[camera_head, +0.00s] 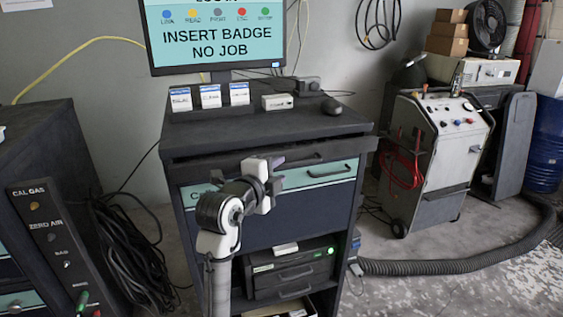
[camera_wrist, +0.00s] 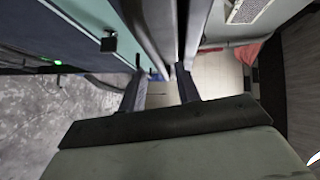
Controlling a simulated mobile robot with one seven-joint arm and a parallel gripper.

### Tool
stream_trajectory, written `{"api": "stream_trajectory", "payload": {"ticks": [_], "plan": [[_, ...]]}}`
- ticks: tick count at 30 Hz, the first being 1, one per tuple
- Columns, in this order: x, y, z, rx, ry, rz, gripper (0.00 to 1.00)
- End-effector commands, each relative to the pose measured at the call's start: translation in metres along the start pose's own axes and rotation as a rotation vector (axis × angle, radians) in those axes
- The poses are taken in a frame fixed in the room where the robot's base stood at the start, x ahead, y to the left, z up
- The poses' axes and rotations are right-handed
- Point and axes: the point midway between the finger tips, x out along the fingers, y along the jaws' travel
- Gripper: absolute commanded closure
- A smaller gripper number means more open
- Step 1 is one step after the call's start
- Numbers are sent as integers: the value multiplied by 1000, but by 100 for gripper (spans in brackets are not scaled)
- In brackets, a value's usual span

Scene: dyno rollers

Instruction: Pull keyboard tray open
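The keyboard tray (camera_head: 210,165) is a dark slab under the top of the workstation cabinet, above a teal-fronted drawer (camera_head: 335,169). It looks pushed in, its front about level with the cabinet. My gripper (camera_head: 277,173) is in front of the cabinet, close to the tray's front and the teal drawer. In the wrist view my gripper (camera_wrist: 161,70) has its two fingers apart, with a pale gap between them. Long dark edges of the cabinet run down toward the fingertips there; which one is the tray, and whether a finger touches it, I cannot tell.
A wheeled machine (camera_head: 440,150) and a grey hose (camera_head: 450,265) are at the right.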

Motion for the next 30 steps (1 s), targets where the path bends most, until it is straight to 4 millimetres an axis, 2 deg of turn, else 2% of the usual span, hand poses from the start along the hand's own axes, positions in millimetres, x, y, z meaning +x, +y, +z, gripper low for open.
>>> {"api": "stream_trajectory", "payload": {"ticks": [6,16,24,30], "plan": [[21,-1,0,-1,0,0,67],[24,0,0,0,-1,-1,67],[24,0,0,0,-1,-1,100],[24,0,0,0,-1,-1,100]]}}
